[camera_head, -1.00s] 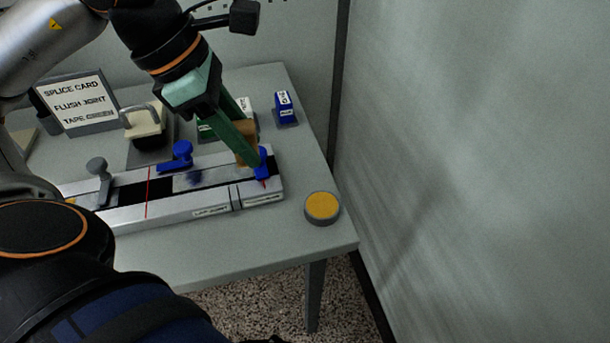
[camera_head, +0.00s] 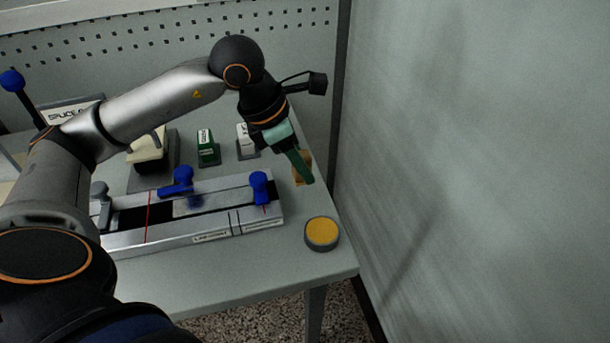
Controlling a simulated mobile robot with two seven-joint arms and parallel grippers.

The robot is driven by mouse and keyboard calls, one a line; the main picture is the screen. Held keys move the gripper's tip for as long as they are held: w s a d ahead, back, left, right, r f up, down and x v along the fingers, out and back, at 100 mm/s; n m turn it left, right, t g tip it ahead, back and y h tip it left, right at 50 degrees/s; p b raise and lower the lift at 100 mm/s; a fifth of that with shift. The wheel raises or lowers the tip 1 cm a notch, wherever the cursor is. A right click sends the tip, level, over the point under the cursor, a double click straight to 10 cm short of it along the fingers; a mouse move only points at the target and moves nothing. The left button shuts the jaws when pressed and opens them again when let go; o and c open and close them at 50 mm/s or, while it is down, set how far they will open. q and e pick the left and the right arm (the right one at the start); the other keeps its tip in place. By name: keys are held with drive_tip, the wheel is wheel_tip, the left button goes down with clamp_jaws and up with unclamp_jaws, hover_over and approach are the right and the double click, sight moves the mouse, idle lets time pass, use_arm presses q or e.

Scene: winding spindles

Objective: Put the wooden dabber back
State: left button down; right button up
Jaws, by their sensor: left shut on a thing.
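The wooden dabber (camera_head: 307,161) is a brown block near the right edge of the table, partly hidden behind the green fingers. My left gripper (camera_head: 305,175) is shut on it, right of the splicing block (camera_head: 217,233). I cannot tell whether the dabber touches the table or is held just above it. My right gripper is not in view.
A round yellow-topped pad (camera_head: 322,232) sits at the front right corner. Blue clamps (camera_head: 259,188) stand on the splicing block. Behind it are a green labelled block (camera_head: 207,150), a white labelled block (camera_head: 246,139) and a cream handled item (camera_head: 147,147). A wall rises at right.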

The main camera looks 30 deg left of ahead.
use_arm(q)
drive_tip(key=shift+w+f, duration=0.4)
drive_tip(key=shift+f, duration=0.1)
wheel_tip(320, 180, down, 3)
drive_tip(key=shift+r, duration=0.15)
drive_tip(key=shift+w+f, duration=0.1)
drive_tip(key=shift+f, duration=0.1)
drive_tip(key=shift+f+b, duration=0.25)
drive_tip(key=shift+b, duration=0.2)
drive_tip(key=c, duration=0.5)
unclamp_jaws()
drive_tip(key=shift+r, duration=0.1)
